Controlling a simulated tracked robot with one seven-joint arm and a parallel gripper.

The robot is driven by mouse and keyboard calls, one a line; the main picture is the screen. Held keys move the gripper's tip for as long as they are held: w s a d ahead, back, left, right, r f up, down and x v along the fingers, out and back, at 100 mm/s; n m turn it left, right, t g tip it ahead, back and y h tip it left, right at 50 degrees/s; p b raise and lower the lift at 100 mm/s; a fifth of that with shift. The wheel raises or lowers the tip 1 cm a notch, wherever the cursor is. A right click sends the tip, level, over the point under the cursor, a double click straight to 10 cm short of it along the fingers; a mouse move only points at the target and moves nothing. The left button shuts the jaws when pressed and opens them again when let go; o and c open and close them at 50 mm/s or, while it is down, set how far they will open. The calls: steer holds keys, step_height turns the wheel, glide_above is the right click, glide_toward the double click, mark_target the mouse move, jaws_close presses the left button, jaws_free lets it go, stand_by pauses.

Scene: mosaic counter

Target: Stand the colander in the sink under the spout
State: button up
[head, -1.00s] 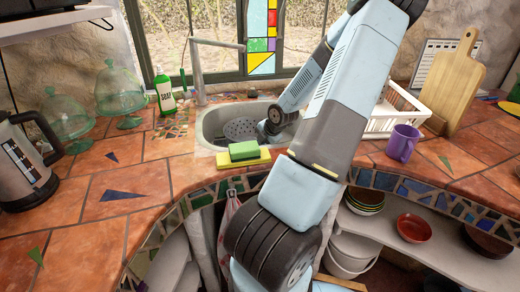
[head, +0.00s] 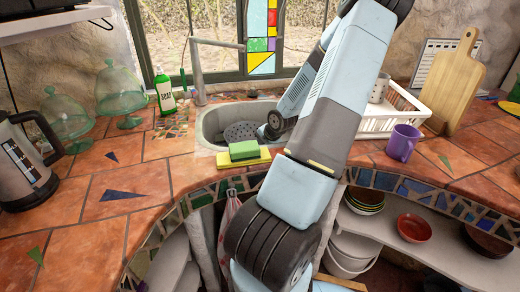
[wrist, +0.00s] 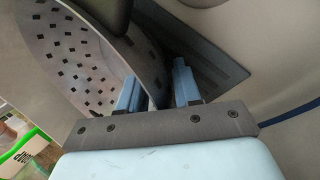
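The grey perforated colander (head: 240,131) is low inside the sink (head: 208,125), partly hidden by the sink's front edge and my arm. The tap's spout (head: 218,43) reaches right above the basin, its tip roughly over the colander in the picture. In the wrist view the colander (wrist: 85,68) fills the left side, with its curved wall running between my fingers. My gripper (wrist: 157,88) appears shut on that wall. In the head view the fingertips are hidden behind my arm. I cannot tell whether the colander's base touches the sink floor.
A soap bottle (head: 165,92) stands left of the tap. A white dish rack (head: 400,118) and a purple mug (head: 402,143) stand right. The left counter has free room.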

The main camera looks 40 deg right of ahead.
steer(key=shift+r, duration=0.1)
steer(key=v, duration=1.2)
stand_by(0.6)
steer(key=shift+w+a, duration=0.1)
steer(key=shift+a, duration=0.05)
